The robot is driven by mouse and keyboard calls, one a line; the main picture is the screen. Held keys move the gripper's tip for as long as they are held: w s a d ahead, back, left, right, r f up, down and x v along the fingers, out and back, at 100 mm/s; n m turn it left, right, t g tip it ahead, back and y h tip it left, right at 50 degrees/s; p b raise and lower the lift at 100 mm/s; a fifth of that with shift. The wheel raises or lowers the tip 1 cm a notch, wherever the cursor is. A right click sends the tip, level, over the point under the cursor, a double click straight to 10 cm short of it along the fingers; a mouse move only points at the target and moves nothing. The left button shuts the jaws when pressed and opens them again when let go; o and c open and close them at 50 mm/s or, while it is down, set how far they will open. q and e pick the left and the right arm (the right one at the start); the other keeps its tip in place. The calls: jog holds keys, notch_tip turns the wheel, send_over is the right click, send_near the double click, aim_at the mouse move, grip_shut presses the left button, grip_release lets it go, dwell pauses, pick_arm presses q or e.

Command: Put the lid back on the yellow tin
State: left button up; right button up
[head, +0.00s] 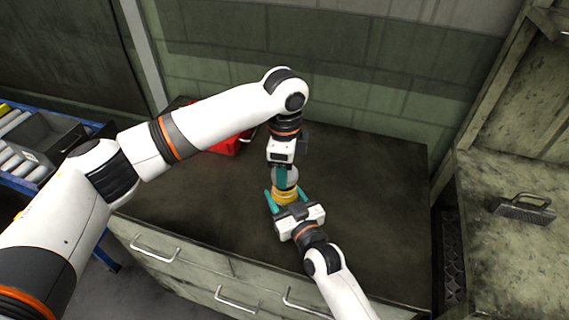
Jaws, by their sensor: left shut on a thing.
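The yellow tin (285,197) stands on the dark top of the drawer cabinet, near the middle of the head view. A pale grey round thing, seemingly the lid (291,174), is right above the tin. My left gripper (281,180) points down from above and is shut on this lid. I cannot tell whether the lid touches the tin. My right gripper (286,197) reaches in from the front, with one teal finger on each side of the tin, apparently against it. The grippers hide part of the lid and the tin's lower front.
A red thing (228,146) lies behind my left arm on the cabinet top (372,190). The cabinet top is clear on the right. A blue rack with a grey bin (45,135) is at the left.

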aim_at(285, 197)
pick_arm(q)
jog(key=shift+f, duration=0.9)
jog(key=shift+f, duration=0.6)
jog(key=m, duration=2.6)
jog(key=o, duration=0.9)
